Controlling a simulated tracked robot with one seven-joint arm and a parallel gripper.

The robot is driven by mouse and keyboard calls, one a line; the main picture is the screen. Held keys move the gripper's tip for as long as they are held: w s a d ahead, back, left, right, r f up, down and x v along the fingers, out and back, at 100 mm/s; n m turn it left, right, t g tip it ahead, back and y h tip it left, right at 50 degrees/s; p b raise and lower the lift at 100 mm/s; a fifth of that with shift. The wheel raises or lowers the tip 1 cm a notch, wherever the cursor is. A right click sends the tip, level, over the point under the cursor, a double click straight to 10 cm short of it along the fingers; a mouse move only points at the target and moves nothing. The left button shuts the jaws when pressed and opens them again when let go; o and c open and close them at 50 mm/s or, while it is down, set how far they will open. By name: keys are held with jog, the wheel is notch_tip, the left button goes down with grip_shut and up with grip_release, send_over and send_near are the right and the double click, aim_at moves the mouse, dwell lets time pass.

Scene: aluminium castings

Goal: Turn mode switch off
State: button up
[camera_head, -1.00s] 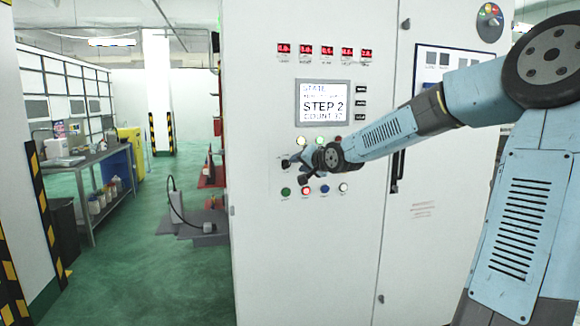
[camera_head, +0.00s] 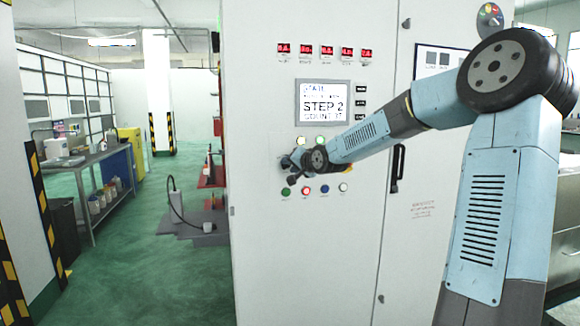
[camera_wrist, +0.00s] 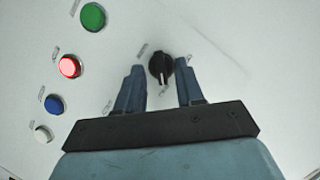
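The mode switch, a black rotary knob (camera_wrist: 161,66) on the white panel, shows in the wrist view between the tips of my gripper (camera_wrist: 158,84). My gripper is open, with one blue finger on each side of the knob and a visible gap to each. Whether the knob lies fully between the fingers in depth, I cannot tell. In the head view my gripper (camera_head: 291,162) is at the cabinet front, below the screen, and hides the knob there.
A green button (camera_wrist: 93,17), a lit red button (camera_wrist: 70,67), a blue button (camera_wrist: 54,105) and a white button (camera_wrist: 43,134) sit left of my gripper in the wrist view. The cabinet (camera_head: 300,260) carries a screen (camera_head: 323,103) reading STEP 2.

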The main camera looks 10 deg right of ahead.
jog(key=shift+w, duration=0.25)
jog(key=shift+c, duration=0.2)
